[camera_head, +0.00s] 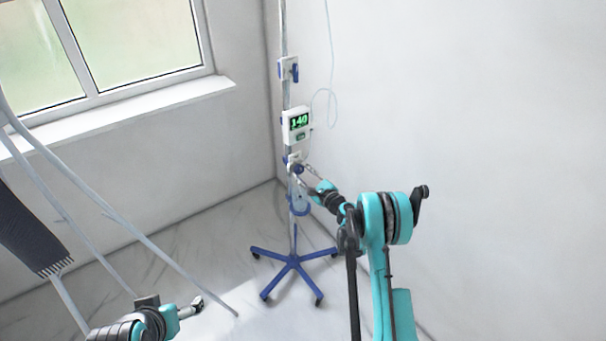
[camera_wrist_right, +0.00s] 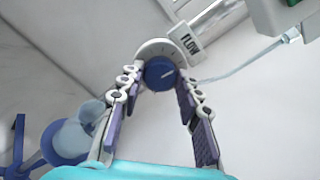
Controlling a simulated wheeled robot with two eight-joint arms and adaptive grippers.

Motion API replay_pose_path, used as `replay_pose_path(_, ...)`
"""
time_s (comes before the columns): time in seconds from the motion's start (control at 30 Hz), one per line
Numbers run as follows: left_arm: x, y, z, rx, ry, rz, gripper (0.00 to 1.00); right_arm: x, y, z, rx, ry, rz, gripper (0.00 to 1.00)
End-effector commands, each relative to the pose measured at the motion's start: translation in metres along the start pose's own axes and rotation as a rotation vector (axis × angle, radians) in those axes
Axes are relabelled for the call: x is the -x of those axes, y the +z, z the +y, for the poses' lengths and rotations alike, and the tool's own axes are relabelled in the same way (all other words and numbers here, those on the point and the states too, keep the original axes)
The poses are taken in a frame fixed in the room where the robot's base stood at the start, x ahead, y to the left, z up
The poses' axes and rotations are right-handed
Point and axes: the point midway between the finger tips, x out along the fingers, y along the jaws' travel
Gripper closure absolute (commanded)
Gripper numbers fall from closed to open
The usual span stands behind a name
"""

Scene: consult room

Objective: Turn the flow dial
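In the head view, the small dial unit (camera_head: 292,159) sits on the pole below the display, partly hidden by my gripper. My right gripper (camera_wrist_right: 159,80) is open, its fingertips on either side of the knob with small gaps showing; contact depth is unclear. It also shows at the pole in the head view (camera_head: 303,170). My left gripper (camera_head: 199,302) is low at the left, away from the pole; its finger opening is unclear.
A white pump box (camera_head: 297,138) with a green display reading 140 (camera_head: 299,122) is on the pole (camera_head: 285,95). A blue clamp (camera_head: 295,73) is higher up. The blue wheeled base (camera_head: 294,262) stands on the floor near the corner. A window (camera_head: 135,40) is at the left.

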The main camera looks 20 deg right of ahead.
Motion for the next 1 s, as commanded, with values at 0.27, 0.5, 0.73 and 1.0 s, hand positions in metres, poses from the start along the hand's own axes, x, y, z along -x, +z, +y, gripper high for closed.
replay_pose_path(0.27, 0.0000, 0.0000, 0.0000, 0.000, 0.000, 0.000, 0.17, 0.0000, 0.0001, 0.0002, 0.079, 0.000, 0.000, 0.95)
replay_pose_path(0.5, -0.0001, 0.0001, 0.0000, 0.000, 0.000, 0.000, 0.17, 0.0001, 0.0001, 0.0003, 0.168, 0.001, 0.000, 0.95)
replay_pose_path(0.73, -0.0001, 0.0001, 0.0000, 0.000, 0.000, 0.000, 0.17, 0.0001, 0.0001, 0.0004, 0.167, 0.001, 0.000, 0.51)
replay_pose_path(1.0, 0.0000, 0.0000, 0.0000, 0.000, 0.000, 0.000, 0.17, 0.0001, 0.0000, 0.0003, 0.166, 0.000, 0.000, 0.45)
